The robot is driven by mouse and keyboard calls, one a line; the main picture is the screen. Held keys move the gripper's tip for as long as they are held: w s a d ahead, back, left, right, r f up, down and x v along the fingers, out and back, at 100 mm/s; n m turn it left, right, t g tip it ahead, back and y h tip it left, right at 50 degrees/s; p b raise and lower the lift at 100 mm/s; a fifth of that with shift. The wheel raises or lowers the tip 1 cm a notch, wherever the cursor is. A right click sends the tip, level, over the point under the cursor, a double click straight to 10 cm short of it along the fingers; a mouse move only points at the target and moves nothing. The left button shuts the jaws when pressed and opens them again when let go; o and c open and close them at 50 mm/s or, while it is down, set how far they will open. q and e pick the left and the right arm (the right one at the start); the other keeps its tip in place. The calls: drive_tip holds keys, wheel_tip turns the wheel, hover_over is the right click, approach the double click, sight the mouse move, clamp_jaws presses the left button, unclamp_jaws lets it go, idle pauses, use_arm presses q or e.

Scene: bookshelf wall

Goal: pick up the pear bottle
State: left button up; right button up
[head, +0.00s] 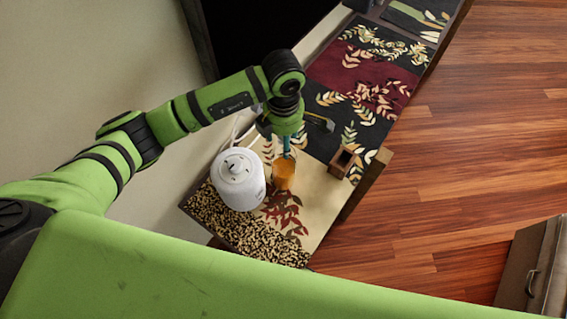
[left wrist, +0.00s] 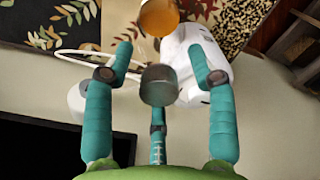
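A small glass-like vessel with orange contents (head: 283,172) stands on the patterned table beside a white kettle; it is the likeliest pear bottle, though I cannot read a label. It also shows at the top edge of the left wrist view (left wrist: 158,18), partly cut off. My left gripper (head: 287,146) is over the table, close to the orange vessel in the head view. In the left wrist view its teal fingers (left wrist: 158,62) are spread apart. A grey cylindrical end shows between them, and I cannot tell what it belongs to. My right gripper is not in view.
The white kettle (head: 238,180) stands just left of the vessel, close to my gripper. A small brown wooden box (head: 342,161) is to the right. The patterned table top (head: 325,200) drops off to the wooden floor (head: 440,200). A dark screen-like panel (head: 250,30) is behind.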

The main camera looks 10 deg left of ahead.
use_arm(q)
drive_tip(key=c, duration=0.7)
clamp_jaws()
drive_tip(key=shift+w+r, duration=0.1)
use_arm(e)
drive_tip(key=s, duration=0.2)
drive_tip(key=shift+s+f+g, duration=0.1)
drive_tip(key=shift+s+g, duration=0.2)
use_arm(q)
drive_tip(key=shift+r, duration=0.1)
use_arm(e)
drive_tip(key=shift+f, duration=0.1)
